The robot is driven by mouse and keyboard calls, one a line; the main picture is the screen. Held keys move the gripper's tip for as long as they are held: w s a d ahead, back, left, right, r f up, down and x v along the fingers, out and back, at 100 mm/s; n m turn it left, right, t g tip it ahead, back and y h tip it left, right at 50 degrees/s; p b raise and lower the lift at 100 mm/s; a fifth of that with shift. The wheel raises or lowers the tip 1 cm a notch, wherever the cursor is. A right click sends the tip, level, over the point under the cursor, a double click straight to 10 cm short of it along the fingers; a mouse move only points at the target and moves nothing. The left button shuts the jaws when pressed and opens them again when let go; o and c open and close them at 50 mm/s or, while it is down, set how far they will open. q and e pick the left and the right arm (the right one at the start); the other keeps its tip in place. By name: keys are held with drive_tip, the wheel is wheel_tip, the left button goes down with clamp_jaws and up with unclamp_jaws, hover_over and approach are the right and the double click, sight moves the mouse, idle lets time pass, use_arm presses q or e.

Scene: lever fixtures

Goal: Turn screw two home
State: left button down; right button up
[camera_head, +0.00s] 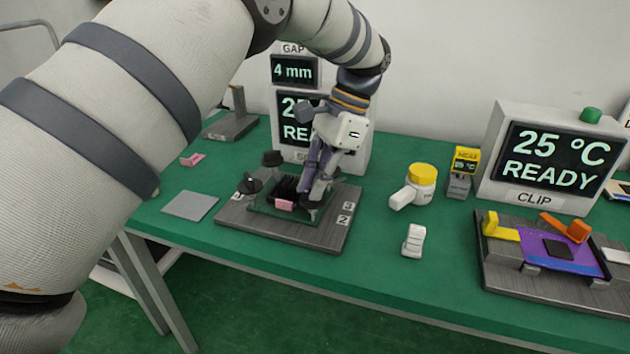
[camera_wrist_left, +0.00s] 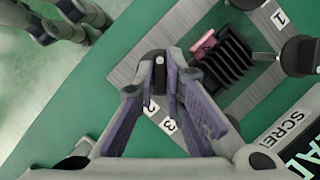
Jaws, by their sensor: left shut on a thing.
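The screw fixture is a grey board (camera_head: 284,241) with a green plate, black fins and a pink piece (camera_head: 284,205) in its middle. Labels 2 (camera_wrist_left: 150,108) and 3 (camera_wrist_left: 168,125) are beside my left gripper (camera_head: 313,200). In the left wrist view its fingers (camera_wrist_left: 161,88) converge on a dark knob (camera_wrist_left: 159,60) with a pale mark on top, and are shut on it. In the head view the gripper hides this knob. Its screw number and depth cannot be told. Another dark knob (camera_head: 250,185) stands at the board's left, a third (camera_head: 272,158) at the back.
The screw station's screen (camera_head: 296,120) stands behind the fixture, partly covered by my arm. A grey pad (camera_head: 190,205) lies left. A yellow-lidded jar (camera_head: 421,175) and a small white part (camera_head: 414,240) are right. The clip fixture (camera_head: 510,278) is farther right.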

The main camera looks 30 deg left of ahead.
use_arm(q)
drive_tip(key=shift+f, duration=0.1)
idle(0.4)
drive_tip(key=c, duration=1.7)
unclamp_jaws()
drive_tip(key=shift+r, duration=0.2)
drive_tip(key=v, duration=0.7)
drive_tip(key=shift+d, duration=0.15)
